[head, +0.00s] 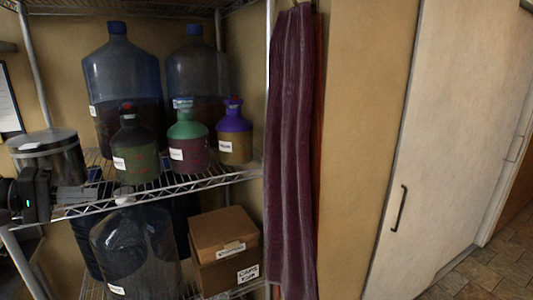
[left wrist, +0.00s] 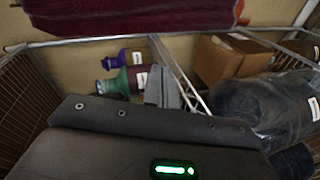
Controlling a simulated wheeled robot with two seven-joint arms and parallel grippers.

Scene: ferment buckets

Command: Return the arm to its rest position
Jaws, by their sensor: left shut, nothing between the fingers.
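My left gripper (head: 88,190) comes in from the left edge in the head view, in front of the wire shelf (head: 190,186). Its grey fingers also show in the left wrist view (left wrist: 161,88), pressed together with nothing between them. The gripper is left of the small jugs and overlaps the shelf's front edge in the picture; I cannot tell whether it touches. My right gripper is out of view.
Small jugs with dark (head: 135,150), green (head: 187,140) and purple (head: 234,135) tops stand on the shelf. A metal pot (head: 50,155) is at left, large blue bottles (head: 118,80) behind. A cardboard box (head: 222,240) sits below. A purple curtain (head: 291,150) hangs right.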

